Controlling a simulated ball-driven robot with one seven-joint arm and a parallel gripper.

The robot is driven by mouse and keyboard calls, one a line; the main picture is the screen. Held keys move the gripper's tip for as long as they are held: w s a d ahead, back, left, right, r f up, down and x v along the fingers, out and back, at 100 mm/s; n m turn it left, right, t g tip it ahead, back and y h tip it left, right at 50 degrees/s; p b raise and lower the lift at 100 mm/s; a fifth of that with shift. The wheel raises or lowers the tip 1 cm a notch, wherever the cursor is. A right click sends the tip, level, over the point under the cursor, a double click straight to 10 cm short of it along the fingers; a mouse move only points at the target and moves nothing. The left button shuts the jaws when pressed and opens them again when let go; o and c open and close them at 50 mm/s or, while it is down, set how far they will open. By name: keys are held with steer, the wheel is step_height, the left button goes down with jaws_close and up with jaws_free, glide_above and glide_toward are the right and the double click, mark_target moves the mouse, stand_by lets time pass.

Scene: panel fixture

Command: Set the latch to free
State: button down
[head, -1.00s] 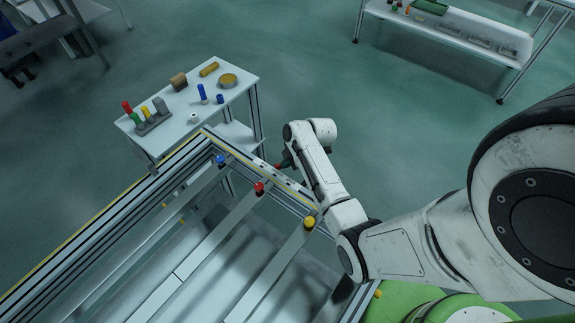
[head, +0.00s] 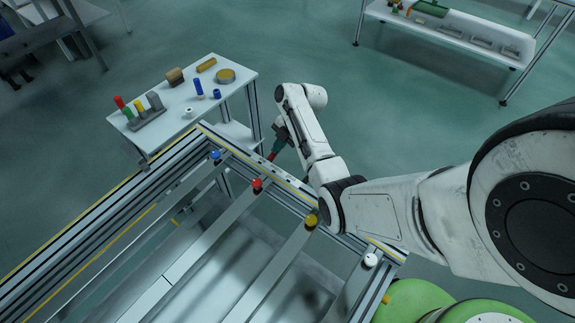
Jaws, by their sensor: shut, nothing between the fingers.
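My gripper (head: 271,156) is a small dark shape with a reddish tip below the white wrist in the head view. It is shut and empty, close to the far rail of the panel fixture (head: 222,137). I cannot tell whether it touches the rail. The fixture carries long bars ending in a blue knob (head: 215,155), a red knob (head: 257,184), a yellow knob (head: 311,220) and a white knob (head: 370,260). The gripper is above and right of the red knob in the picture. I cannot make out which part is the latch or its setting.
A small white table (head: 181,121) at the fixture's far left corner holds colored pegs in a grey block (head: 147,119), a yellow dish (head: 225,76) and blocks. A white bench (head: 440,33) stands at the back right. Open floor lies between them.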

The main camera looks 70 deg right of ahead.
steer(key=shift+w+d+f+n, duration=0.1)
steer(key=shift+w+f+n, duration=0.15)
steer(key=shift+n, duration=0.15)
steer(key=shift+w+b, duration=0.7)
steer(key=shift+w, duration=0.1)
